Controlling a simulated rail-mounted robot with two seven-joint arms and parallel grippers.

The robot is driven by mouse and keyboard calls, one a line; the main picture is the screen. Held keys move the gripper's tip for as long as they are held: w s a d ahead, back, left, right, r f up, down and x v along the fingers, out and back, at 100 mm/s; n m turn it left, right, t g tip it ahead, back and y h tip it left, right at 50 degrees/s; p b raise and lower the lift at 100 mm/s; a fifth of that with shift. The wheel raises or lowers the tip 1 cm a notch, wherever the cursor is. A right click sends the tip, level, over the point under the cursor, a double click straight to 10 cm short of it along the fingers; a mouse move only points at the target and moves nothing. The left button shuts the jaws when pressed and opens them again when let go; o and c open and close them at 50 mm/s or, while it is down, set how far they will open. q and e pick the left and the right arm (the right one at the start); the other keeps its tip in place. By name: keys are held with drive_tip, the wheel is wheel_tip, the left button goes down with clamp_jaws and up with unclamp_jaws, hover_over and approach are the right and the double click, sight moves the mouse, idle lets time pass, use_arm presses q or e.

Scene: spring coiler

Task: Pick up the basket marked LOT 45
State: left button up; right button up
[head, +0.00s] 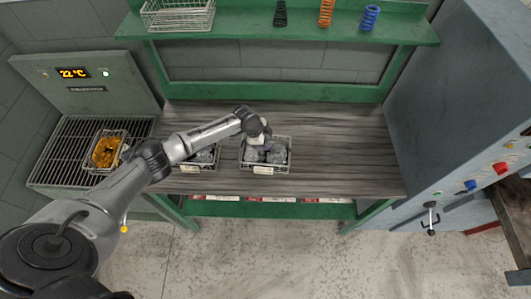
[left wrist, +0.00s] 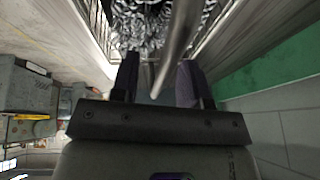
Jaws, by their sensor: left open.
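Two wire baskets of grey coiled parts stand side by side on the workbench, a right one (head: 281,170) and a left one (head: 207,167). Each has a pale tag on its front, too small to read, so I cannot tell which is LOT 45. My left gripper (head: 257,141) is open above the back part of the right basket. In the left wrist view a thin curved metal bar, probably the basket's handle (left wrist: 176,45), runs between the two open fingers (left wrist: 157,78), with the coils beyond. My arm partly covers the left basket. My right gripper is not in view.
A third basket (head: 124,141) with orange contents sits on a grill (head: 66,150) under a 22 °C display (head: 74,73). The bench (head: 340,150) is clear to the right. A green shelf (head: 230,30) holds an empty basket (head: 178,15) and coloured springs. A grey cabinet stands right.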

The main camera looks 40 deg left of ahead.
use_arm(q)
drive_tip(key=shift+f, duration=0.25)
idle(0.5)
clamp_jaws()
idle(1.0)
drive_tip(key=shift+r, duration=0.1)
